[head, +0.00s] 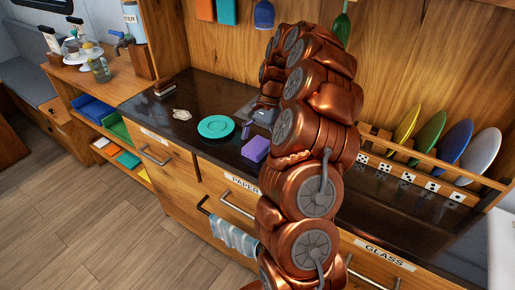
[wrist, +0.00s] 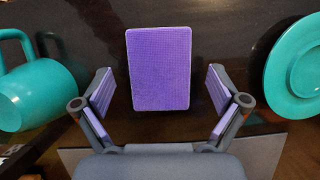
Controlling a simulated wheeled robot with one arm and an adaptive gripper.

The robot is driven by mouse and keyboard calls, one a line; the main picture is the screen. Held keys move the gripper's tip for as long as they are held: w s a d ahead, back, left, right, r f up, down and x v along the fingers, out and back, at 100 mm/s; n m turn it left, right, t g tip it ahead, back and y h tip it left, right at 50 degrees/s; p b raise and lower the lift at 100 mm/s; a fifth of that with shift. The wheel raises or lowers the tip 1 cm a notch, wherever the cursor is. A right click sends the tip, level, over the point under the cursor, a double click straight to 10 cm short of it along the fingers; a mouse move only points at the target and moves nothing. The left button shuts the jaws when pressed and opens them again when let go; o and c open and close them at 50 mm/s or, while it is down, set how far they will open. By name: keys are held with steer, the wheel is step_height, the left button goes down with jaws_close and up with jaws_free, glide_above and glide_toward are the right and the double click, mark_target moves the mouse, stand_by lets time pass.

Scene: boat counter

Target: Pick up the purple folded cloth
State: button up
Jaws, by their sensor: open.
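The purple folded cloth (head: 256,149) lies on the dark counter in front of my arm in the head view. In the wrist view the purple folded cloth (wrist: 159,69) shows from above as a flat upright rectangle. My gripper (wrist: 160,90) is open, with one finger on each side of the cloth's lower part and a gap to each side. The fingers do not appear to touch it. How high the fingertips are above the counter I cannot tell. In the head view my arm hides most of the gripper.
A teal plate (head: 216,127) lies left of the cloth and shows at the right in the wrist view (wrist: 297,70). A teal mug (wrist: 36,85) is at the left in the wrist view. A rack of coloured plates (head: 430,133) stands at right.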

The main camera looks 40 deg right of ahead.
steer(key=shift+f, duration=0.15)
steer(key=shift+c, duration=0.3)
steer(key=c, duration=1.2)
